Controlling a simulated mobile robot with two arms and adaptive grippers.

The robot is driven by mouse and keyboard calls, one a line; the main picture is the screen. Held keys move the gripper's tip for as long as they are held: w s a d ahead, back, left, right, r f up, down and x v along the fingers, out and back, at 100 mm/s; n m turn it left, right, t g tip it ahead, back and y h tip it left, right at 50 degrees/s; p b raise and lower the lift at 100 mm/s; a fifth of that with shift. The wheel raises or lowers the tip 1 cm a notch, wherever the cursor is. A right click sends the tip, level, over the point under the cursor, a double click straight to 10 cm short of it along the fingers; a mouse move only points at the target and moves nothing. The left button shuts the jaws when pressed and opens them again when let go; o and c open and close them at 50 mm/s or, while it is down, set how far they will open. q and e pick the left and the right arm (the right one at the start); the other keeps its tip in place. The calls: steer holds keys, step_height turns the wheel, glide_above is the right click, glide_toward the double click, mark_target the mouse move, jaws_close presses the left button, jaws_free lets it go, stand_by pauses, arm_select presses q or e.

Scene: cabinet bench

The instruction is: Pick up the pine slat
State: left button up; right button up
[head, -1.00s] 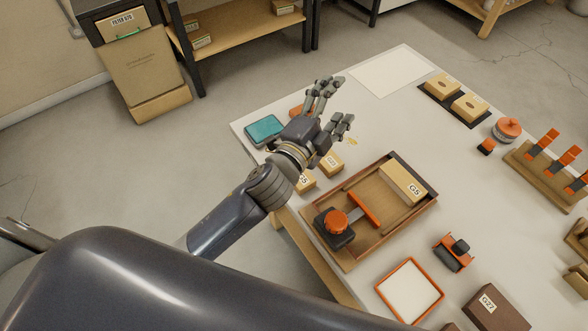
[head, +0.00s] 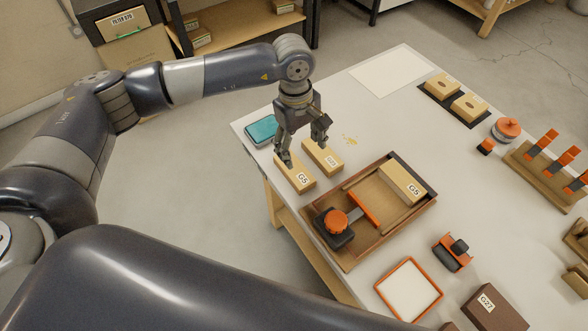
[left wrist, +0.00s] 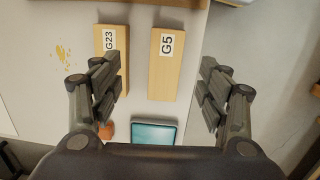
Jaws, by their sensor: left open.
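Two pale pine-coloured slats lie side by side at the bench's left edge. The one labelled G5 (head: 296,174) is nearer the edge; the one labelled G23 (head: 323,157) is beside it with a gap. My left gripper (head: 303,150) points down above them, open and empty. In the left wrist view, the G5 slat (left wrist: 165,72) lies between the spread fingers, beyond their tips, and the left finger partly covers the G23 slat (left wrist: 108,62). A third pale block labelled G5 (head: 403,184) lies in the brown tray. My right gripper is not in view.
The brown tray (head: 347,266) also holds a black and orange tool (head: 338,224). A teal case (head: 262,130) lies behind the slats. An orange object (left wrist: 107,131) is near it. A white sheet (head: 390,72) lies at the back, with bare bench before it.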

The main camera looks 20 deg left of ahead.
mark_target(293, 156)
arm_select(q)
steer(key=shift+y, duration=0.6)
steer(key=a+f, duration=0.1)
steer(key=f+p, duration=0.1)
steer(key=a+f, duration=0.1)
steer(key=f, duration=0.1)
steer(key=shift+w+a, duration=0.35)
steer(key=shift+w, duration=0.05)
steer(key=shift+f, duration=0.4)
steer(key=shift+d+f+p, duration=0.15)
steer(key=shift+f+p, duration=0.45)
steer(key=shift+p, duration=0.1)
step_height(293, 156, down, 4)
steer(key=shift+d+r+p, duration=0.15)
steer(key=shift+r+p, duration=0.05)
steer(key=shift+p, duration=0.45)
steer(key=shift+w+f, duration=0.1)
steer(key=shift+f, duration=0.25)
steer(key=c, duration=1.2)
